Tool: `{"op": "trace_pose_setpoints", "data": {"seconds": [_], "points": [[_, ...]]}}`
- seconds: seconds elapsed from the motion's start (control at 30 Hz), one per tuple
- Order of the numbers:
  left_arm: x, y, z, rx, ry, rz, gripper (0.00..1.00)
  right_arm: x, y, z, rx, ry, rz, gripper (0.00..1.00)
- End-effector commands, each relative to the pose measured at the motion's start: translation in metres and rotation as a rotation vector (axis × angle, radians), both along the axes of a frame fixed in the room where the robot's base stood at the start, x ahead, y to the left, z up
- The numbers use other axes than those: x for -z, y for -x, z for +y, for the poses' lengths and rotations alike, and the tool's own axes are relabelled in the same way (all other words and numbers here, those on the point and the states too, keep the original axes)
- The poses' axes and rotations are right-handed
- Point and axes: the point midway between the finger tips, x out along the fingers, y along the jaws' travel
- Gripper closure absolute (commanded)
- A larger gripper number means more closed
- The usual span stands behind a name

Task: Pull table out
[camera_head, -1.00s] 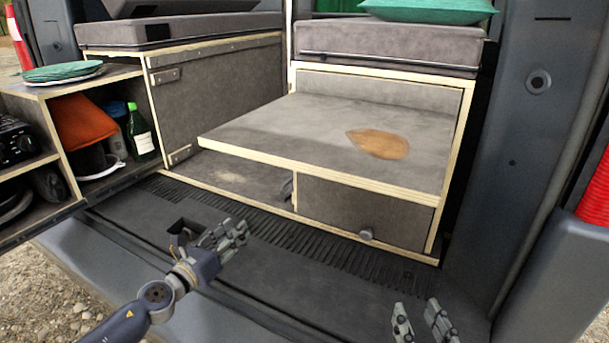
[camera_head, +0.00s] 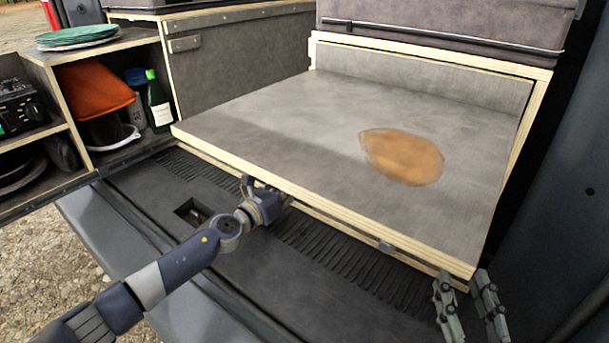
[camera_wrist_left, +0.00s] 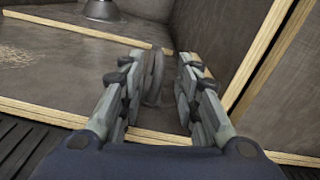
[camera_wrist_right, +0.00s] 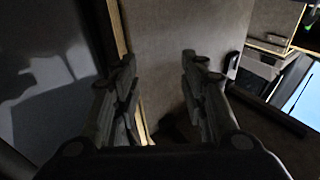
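The table (camera_head: 290,125) is a grey board with pale plywood edges and a brown oval patch, jutting out of the bench unit. In the left wrist view the left fingers (camera_wrist_left: 158,85) are apart, one on each side of a dark rounded handle (camera_wrist_left: 154,78); contact is not clear. My right gripper (camera_head: 462,278) is open at the table's front right corner, fingers pointing up. In the right wrist view its fingers (camera_wrist_right: 158,70) are apart with nothing clearly held.
A shelf unit (camera_head: 70,50) with green plates (camera_head: 80,32), an orange item (camera_head: 92,88) and a green bottle (camera_head: 158,102) stands at left. A dark van wall (camera_head: 560,210) is close on the right. The ribbed floor (camera_head: 340,255) below the table is clear.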

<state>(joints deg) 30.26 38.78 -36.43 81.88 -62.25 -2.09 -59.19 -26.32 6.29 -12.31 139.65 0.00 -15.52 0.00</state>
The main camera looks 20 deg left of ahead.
Motion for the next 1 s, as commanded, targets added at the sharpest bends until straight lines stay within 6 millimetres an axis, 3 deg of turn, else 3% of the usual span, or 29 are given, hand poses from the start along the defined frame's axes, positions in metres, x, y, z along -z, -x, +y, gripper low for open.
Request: {"op": "trace_pose_setpoints", "data": {"seconds": [0.1,0.33,0.77,0.9,1.0], "points": [[0.000,-0.021,-0.008,0.000,0.001,-0.003,0.69,-0.018,0.002,0.002,-0.005,-0.026,-0.098,0.60],[0.001,-0.038,-0.013,0.000,-0.001,0.000,0.69,-0.044,0.010,0.004,-0.014,-0.062,-0.232,0.60],[0.000,-0.043,-0.016,0.000,-0.001,0.000,0.69,-0.053,0.013,0.004,-0.016,-0.074,-0.272,0.60],[0.000,-0.043,-0.015,0.000,0.000,0.000,1.00,-0.053,0.012,0.004,-0.016,-0.074,-0.271,0.60],[0.000,-0.042,-0.016,0.001,0.000,0.001,1.00,-0.053,0.012,0.004,-0.016,-0.074,-0.271,0.60]]}}
